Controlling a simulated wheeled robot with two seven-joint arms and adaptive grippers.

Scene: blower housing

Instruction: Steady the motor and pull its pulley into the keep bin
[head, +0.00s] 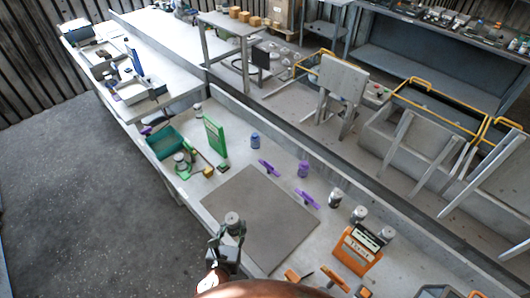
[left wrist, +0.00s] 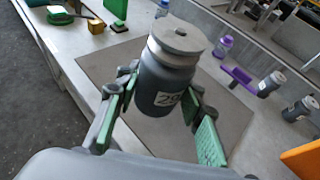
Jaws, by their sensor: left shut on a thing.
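A dark grey cylinder with a light metal disc on top, which looks like the motor with its pulley (left wrist: 172,68), stands upright between the fingers of my left gripper (left wrist: 165,112). A white label with digits is on its side. In the head view the motor's pale top (head: 233,219) shows above my left gripper (head: 229,236), over the near left part of a grey mat. The green-padded fingers are shut on the motor's body, and the disc is above them. My right gripper is in neither view. I cannot tell for sure which container is the keep bin.
The grey mat (head: 262,208) is otherwise bare. A teal bin (head: 164,142) and a green upright plate (head: 215,137) stand at its far left. Purple parts (head: 268,168) and several small cylinders line its right side. An orange rack (head: 357,250) stands at the near right.

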